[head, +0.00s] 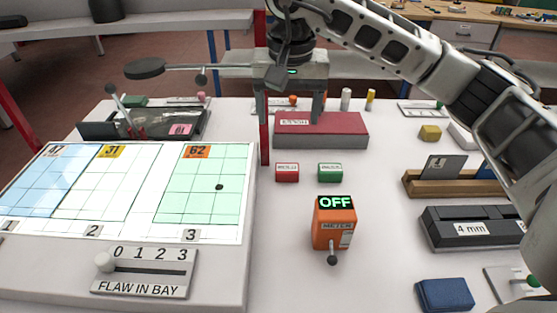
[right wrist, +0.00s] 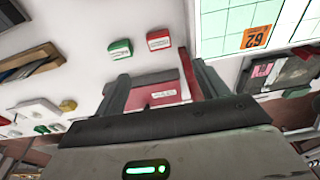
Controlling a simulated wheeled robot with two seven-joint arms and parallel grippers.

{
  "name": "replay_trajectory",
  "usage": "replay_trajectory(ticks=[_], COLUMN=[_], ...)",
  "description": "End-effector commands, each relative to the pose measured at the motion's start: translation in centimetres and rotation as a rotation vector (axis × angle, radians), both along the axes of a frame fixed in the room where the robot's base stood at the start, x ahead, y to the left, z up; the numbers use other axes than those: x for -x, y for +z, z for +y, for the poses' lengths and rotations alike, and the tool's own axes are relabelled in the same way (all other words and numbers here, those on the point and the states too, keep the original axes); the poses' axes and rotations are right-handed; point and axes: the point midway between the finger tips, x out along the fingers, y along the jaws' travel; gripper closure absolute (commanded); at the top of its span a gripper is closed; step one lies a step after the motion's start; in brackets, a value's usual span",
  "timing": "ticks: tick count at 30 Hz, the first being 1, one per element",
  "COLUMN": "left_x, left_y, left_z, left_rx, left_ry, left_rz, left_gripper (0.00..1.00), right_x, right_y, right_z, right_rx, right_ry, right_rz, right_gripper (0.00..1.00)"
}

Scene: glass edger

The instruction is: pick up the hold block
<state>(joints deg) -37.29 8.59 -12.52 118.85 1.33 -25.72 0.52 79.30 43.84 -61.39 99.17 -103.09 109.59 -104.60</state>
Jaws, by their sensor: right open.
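A small red block (head: 287,172) and a small green block (head: 330,172) stand side by side on the white table, each with a white label too small to read, so I cannot tell which is the hold block. The red block (right wrist: 158,40) and green block (right wrist: 119,49) also show in the right wrist view. My left gripper is out of view.
A thin red post (head: 264,137) stands left of the pad. An orange meter (head: 334,222) reading OFF stands in front of the blocks. The gridded panel (head: 145,190) is left; wooden (head: 438,186) and black (head: 470,229) holders are right. Table around the blocks is clear.

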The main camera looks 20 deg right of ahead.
Motion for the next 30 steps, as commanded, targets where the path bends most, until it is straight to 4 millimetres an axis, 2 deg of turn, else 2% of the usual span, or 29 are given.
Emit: replay_trajectory(ticks=[2, 13, 23, 30], left_x=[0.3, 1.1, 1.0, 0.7], left_y=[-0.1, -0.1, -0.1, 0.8], left_z=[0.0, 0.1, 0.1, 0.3], left_rx=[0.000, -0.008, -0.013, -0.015], left_ry=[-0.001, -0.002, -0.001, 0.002], left_rz=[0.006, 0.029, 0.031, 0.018], left_gripper=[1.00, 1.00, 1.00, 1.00], right_x=[-0.1, -1.1, -1.6, -2.4], right_y=[-0.7, -8.2, -10.9, -14.4], right_z=[-0.5, -0.9, -1.0, -1.3], right_rx=[0.018, 0.015, 0.012, 0.011], right_ry=[0.001, 0.001, 0.001, 0.001], right_rz=[0.001, 0.003, 0.003, 0.002], right_gripper=[0.27, 0.27, 0.27, 0.27])
